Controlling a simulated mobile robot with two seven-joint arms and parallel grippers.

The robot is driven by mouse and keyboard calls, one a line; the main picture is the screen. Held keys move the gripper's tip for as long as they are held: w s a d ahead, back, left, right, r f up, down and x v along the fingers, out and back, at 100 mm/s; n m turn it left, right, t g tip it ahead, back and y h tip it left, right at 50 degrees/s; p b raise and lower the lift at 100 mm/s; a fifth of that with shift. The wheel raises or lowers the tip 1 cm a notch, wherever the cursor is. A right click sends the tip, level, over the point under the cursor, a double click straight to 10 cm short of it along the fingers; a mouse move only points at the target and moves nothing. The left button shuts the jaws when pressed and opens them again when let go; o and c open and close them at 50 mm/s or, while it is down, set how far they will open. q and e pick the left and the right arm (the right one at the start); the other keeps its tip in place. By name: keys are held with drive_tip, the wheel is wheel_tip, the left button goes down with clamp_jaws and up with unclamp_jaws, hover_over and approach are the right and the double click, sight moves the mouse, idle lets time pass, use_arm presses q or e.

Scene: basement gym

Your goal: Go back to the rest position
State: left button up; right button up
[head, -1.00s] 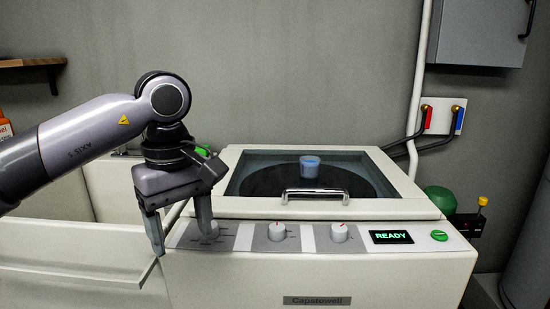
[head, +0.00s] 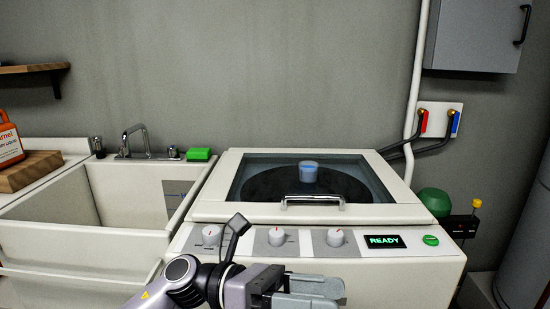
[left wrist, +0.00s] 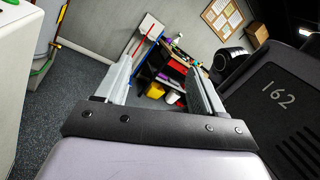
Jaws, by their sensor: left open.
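My left gripper (head: 312,287) is low in front of the white washing machine (head: 400,275), at the bottom of the head view. Its fingers point to the right. The left wrist view shows its two fingers (left wrist: 160,82) spread apart with nothing between them. My right gripper is in neither view. The machine's lid is closed, and its display reads READY. A small blue cup (head: 308,171) is at the lid, above the dark round drum.
A white sink (head: 60,238) with a faucet is at the left, with a green sponge (head: 199,154) on its back edge. The left wrist view shows a cluttered workbench (left wrist: 175,75) and open floor (left wrist: 80,80).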

use_arm(q)
drive_tip(key=w+a+f+m+t+y+p, duration=0.1)
drive_tip(key=w+a+f+m+t+y, duration=0.25)
drive_tip(key=m+t, duration=0.65)
drive_tip(key=w+a+f+m+t+y+p, duration=0.15)
drive_tip(key=a+f+m+t, duration=0.4)
drive_tip(key=m, duration=0.85)
drive_tip(key=w+a+f+m+t+y+p, duration=0.1)
drive_tip(key=w+a+f+m+t+y, duration=0.25)
drive_tip(key=m+t, duration=0.6)
drive_tip(key=s+a+f+n+g+y, duration=0.4)
drive_tip(key=s+a+f+n, duration=0.1)
drive_tip(key=s+f, duration=0.3)
drive_tip(key=s+a+f+n+g+y+p, duration=0.1)
drive_tip(key=s+a+f+n+g+y, duration=0.3)
drive_tip(key=s+a+f, duration=0.4)
wheel_tip(320, 180, down, 3)
drive_tip(key=shift+s+r+n+g, duration=0.1)
drive_tip(key=shift+s+n+g, duration=0.5)
drive_tip(key=shift+n, duration=0.35)
